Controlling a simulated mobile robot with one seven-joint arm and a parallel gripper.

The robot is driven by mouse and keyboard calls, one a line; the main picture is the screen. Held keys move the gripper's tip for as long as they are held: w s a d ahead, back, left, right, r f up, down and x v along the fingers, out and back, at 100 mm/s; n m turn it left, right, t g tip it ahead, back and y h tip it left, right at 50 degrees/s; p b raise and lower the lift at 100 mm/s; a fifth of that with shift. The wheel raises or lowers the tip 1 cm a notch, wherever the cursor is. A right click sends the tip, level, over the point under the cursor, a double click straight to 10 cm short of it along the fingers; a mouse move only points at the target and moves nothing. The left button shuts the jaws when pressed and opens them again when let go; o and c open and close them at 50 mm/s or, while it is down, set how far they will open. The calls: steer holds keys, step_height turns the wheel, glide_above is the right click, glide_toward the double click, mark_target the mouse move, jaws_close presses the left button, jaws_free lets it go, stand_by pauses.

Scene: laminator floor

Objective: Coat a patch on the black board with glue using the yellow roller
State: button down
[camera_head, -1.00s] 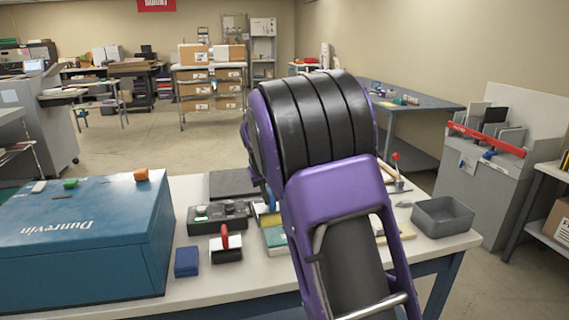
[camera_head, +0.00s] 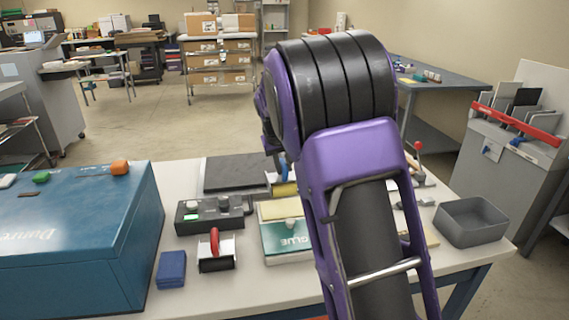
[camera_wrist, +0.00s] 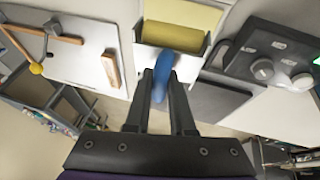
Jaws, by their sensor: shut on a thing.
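My gripper (camera_wrist: 166,78) is shut on the blue handle (camera_wrist: 165,66) of the yellow roller (camera_wrist: 172,40) in the wrist view. The roller's yellow cylinder lies just past the fingertips, beside a pale yellow surface. In the head view the roller (camera_head: 285,189) shows partly behind my purple arm, between the black board and the glue container. The black board (camera_head: 232,173) lies flat at the back of the table; it also shows in the wrist view (camera_wrist: 216,102). The green-fronted container marked GLUE (camera_head: 285,240) stands in front. I cannot tell whether the roller touches anything.
A dark control box (camera_head: 210,214) with knobs stands left of the glue. A red-handled stamp-like tool (camera_head: 216,252) and a blue block (camera_head: 171,270) lie nearer. A large blue case (camera_head: 75,235) fills the left. A grey bin (camera_head: 471,222) stands at the right.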

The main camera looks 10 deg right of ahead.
mark_target(283, 180)
steer(key=shift+f+b, duration=1.9)
steer(key=shift+f, duration=0.9)
steer(key=shift+f, duration=0.55)
steer(key=shift+r+p, duration=2.4)
steer(key=shift+r, duration=1.2)
